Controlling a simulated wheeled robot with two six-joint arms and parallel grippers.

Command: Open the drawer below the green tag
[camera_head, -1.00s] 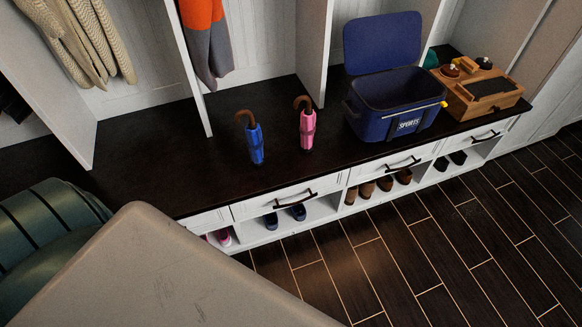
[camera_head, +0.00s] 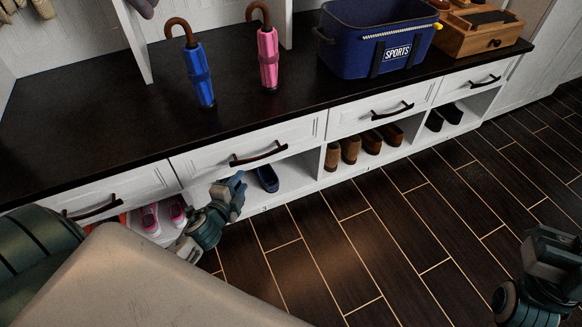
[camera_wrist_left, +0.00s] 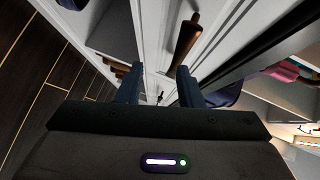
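No green tag can be made out in the views. The white bench has a row of closed drawers: a left drawer (camera_head: 140,187), a second drawer (camera_head: 290,136), a third drawer (camera_head: 350,117) and a right drawer (camera_head: 455,86). Each has a dark bar handle; the second drawer's handle (camera_head: 258,154) is nearest my left gripper (camera_head: 237,186). That gripper is just below and in front of it, apart from it. In the left wrist view its fingers (camera_wrist_left: 157,82) are spread and empty, with a brown handle (camera_wrist_left: 187,38) beyond them. My right gripper (camera_head: 552,250) is at the lower right, its opening unclear.
On the dark benchtop (camera_head: 110,115) stand a blue umbrella (camera_head: 199,76), a pink umbrella (camera_head: 268,58), a blue sports cooler (camera_head: 365,45) and a wooden box (camera_head: 485,32). Shoes (camera_head: 350,150) fill cubbies below the drawers. The wooden floor (camera_head: 400,225) in front is clear.

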